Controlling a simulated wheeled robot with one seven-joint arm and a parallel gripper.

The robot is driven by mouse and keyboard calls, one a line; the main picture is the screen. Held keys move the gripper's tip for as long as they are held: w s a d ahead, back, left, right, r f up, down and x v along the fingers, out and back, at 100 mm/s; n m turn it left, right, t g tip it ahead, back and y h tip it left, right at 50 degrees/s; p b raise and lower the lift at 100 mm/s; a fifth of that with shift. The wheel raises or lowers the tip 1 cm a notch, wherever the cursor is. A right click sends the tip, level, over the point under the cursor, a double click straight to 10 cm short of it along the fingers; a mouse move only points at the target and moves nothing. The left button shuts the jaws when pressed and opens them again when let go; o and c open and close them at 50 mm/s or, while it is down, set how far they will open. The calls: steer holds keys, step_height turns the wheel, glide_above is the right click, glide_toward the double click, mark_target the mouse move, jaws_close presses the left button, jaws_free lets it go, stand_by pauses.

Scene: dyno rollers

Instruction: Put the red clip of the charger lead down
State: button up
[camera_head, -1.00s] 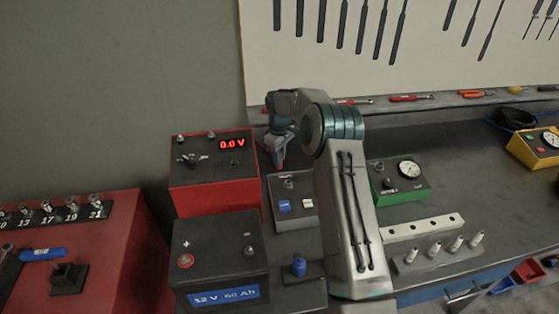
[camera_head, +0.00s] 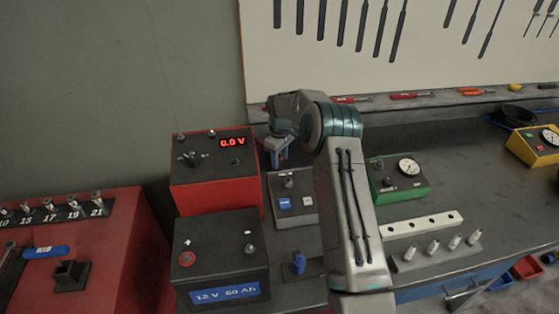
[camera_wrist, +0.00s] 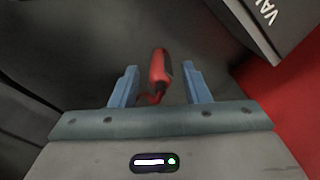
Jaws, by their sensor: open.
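The red clip (camera_wrist: 158,68) of the charger lead shows in the wrist view, red with a dark side. It lies between and just past the two blue fingers of my gripper (camera_wrist: 160,88). The fingers stand apart, with a gap on both sides of the clip. A short red lead curls near its lower end. In the head view my gripper (camera_head: 279,153) points down just right of the red charger box (camera_head: 215,190) with the 0.0 V display. The clip cannot be made out clearly there.
A 12 V battery (camera_head: 215,262) stands in front of the charger. A grey switch box (camera_head: 292,203) stands right of the charger, with a blue clip (camera_head: 299,263) in front of it. A green gauge box (camera_head: 400,180) stands right of my arm. The bench further right has bare room.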

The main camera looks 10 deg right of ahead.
step_height(320, 180, up, 11)
steer(key=b, duration=0.2)
steer(key=s+a+r+m+t, duration=0.1)
steer(key=s+r+m, duration=0.1)
steer(key=s+r, duration=0.7)
steer(key=s+r+m+t, duration=0.1)
steer(key=s+r+m, duration=0.15)
steer(key=s, duration=0.85)
steer(key=s+r+m+t, duration=0.1)
steer(key=s+r+m, duration=0.15)
steer(key=s, duration=0.85)
steer(key=s+f+m, duration=0.1)
steer(key=s+f, duration=0.1)
steer(key=s, duration=0.4)
steer(key=s+d+f+m+t, duration=0.1)
steer(key=s+f, duration=0.1)
steer(key=s, duration=0.4)
steer(key=shift+f, duration=0.4)
steer(key=shift+s, duration=0.1)
steer(key=shift+f, duration=0.4)
